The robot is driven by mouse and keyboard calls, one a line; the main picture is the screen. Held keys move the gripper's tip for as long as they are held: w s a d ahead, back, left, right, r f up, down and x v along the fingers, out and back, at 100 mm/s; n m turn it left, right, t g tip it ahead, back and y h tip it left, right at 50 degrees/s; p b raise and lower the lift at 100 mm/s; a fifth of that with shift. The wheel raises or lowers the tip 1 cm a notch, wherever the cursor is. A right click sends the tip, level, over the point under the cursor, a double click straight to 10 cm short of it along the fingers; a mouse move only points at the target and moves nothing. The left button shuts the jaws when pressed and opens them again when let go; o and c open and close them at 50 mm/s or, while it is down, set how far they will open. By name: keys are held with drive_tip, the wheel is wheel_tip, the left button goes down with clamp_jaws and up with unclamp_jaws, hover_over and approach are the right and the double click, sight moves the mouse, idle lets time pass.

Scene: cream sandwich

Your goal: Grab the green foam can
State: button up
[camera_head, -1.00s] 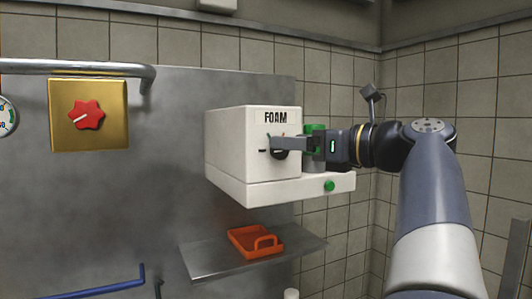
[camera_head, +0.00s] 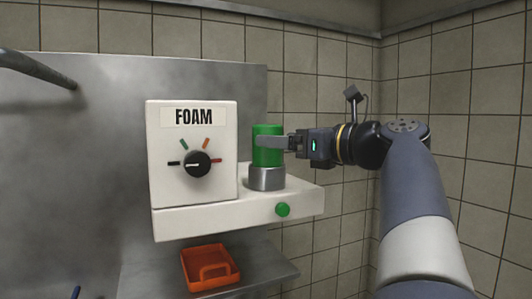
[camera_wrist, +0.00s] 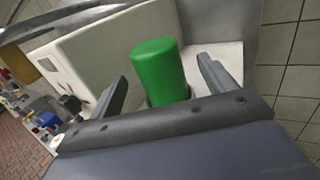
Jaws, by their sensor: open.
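The green foam can (camera_head: 267,144) stands upright in a grey metal socket (camera_head: 267,178) on the ledge of the white FOAM machine (camera_head: 190,130). It also shows in the wrist view (camera_wrist: 160,70), in the middle between my fingers. My gripper (camera_head: 268,143) is at the can's upper part, reaching in from the right. In the wrist view my gripper (camera_wrist: 163,78) is open, with one finger on each side of the can and a gap on both sides. The can's lower end is partly hidden by my gripper's body in that view.
The machine has a black dial (camera_head: 197,164) on its front and a green button (camera_head: 283,210) on its ledge. An orange tray (camera_head: 209,267) lies on a metal shelf (camera_head: 262,268) below. A tiled wall stands behind and to the right.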

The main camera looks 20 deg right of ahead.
drive_tip(key=shift+p+x, duration=0.8)
drive_tip(key=shift+x, duration=2.35)
drive_tip(key=shift+f, duration=0.2)
drive_tip(key=c, duration=1.3)
